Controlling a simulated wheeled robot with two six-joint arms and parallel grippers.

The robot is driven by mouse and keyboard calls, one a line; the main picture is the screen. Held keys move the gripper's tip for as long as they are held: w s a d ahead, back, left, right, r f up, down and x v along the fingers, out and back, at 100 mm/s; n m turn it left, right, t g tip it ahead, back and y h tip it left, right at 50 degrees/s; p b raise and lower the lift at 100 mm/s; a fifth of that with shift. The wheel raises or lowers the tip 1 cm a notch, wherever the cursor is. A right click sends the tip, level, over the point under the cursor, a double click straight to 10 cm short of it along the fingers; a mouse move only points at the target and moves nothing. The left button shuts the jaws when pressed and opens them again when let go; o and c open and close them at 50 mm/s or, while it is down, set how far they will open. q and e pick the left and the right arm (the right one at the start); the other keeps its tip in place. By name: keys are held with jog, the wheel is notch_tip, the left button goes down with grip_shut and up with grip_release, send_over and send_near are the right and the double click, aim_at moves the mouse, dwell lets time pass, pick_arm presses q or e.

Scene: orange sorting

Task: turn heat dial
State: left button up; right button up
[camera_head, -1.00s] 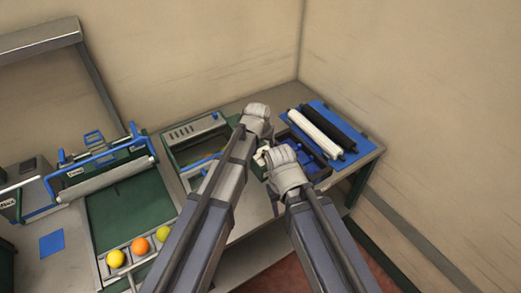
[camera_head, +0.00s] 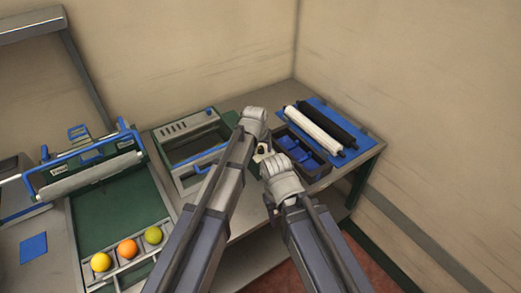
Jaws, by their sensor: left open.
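No heat dial can be made out; it may be hidden behind my arms. A grey-green machine (camera_head: 158,150) with a row of slots, an open front window and a blue handle stands on the bench, left of my grippers. My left gripper (camera_head: 256,119) is open at the machine's right side, with its fingertips mostly hidden by its own body. My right gripper (camera_head: 266,155) is just below and right of it, in front of the dark tray. Whether it is open or shut does not show. I see nothing held in either gripper.
A dark tray (camera_head: 318,168) with blue parts lies right of the grippers. Beyond it, a white roll (camera_head: 315,128) and a black roll (camera_head: 335,122) lie on a blue mat (camera_head: 362,140). At left is a blue-handled press (camera_head: 92,172); yellow, orange and green balls (camera_head: 127,249) sit in front.

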pick_arm(q)
grip_shut()
dwell(0.4)
jog(key=shift+m, duration=0.3)
jog(key=m+h, duration=0.1)
jog(key=m, duration=0.1)
jog(key=m+g+h, duration=0.1)
jog(key=m, duration=0.2)
jog(key=shift+w+a+m, duration=0.1)
jog(key=shift+a+m, duration=0.1)
jog(key=shift+m, duration=0.1)
jog(key=m+g, duration=0.1)
jog(key=m, duration=0.1)
jog(key=m+g+h, duration=0.1)
jog(key=m, duration=0.2)
jog(key=shift+w, duration=0.15)
jog(key=m+g, duration=0.1)
jog(key=m, duration=0.2)
jog(key=m+g, duration=0.1)
jog(key=m, duration=0.2)
jog(key=shift+w+m+h, duration=0.2)
jog(key=shift+m+h, duration=0.2)
jog(key=m+g+y, duration=0.1)
jog(key=m+g, duration=0.1)
jog(key=m, duration=0.3)
jog(key=shift+m, duration=0.4)
jog(key=shift+g, duration=0.3)
